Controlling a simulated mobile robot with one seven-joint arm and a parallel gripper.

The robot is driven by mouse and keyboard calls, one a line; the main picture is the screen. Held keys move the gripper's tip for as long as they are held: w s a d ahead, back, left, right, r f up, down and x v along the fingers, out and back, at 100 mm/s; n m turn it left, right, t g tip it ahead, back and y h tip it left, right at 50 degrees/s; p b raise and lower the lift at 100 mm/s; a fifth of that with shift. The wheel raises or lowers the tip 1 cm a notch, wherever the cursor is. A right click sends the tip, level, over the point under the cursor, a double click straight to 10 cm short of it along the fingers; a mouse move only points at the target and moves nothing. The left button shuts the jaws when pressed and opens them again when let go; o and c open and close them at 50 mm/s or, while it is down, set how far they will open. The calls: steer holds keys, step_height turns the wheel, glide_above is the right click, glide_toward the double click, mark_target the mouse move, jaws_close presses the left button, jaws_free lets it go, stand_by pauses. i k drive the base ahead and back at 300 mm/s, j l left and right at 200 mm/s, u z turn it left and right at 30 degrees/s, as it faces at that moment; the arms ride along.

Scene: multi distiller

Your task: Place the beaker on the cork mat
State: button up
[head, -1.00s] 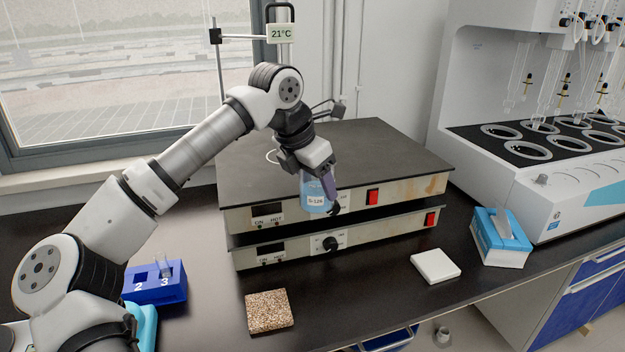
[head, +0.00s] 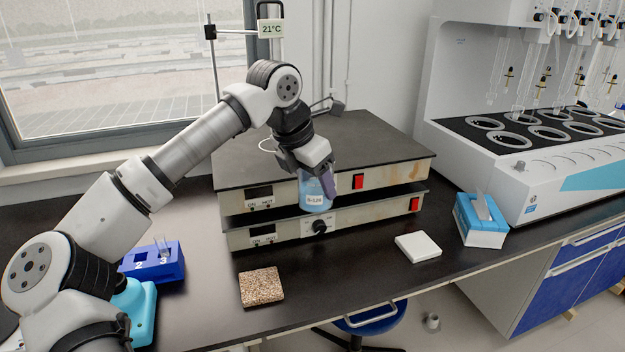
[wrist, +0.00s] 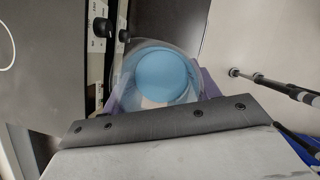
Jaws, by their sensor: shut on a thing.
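The beaker (head: 316,193) holds blue liquid and has a white label. My gripper (head: 319,178) is shut on it and holds it upright in the air, in front of the stacked hotplates. In the wrist view the beaker (wrist: 165,75) is seen from above between the purple fingers, with its round blue liquid surface showing. The cork mat (head: 261,287) is a speckled brown square lying flat on the black bench at the front, below and left of the beaker. Nothing stands on the mat.
Two stacked hotplates (head: 240,242) stand behind the beaker. A white square tile (head: 418,247) and a blue tissue box (head: 481,225) lie to the right. A blue rack (head: 153,266) sits left. The bench around the mat is clear.

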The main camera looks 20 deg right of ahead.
mark_target(260, 283)
steer(key=k, duration=0.9)
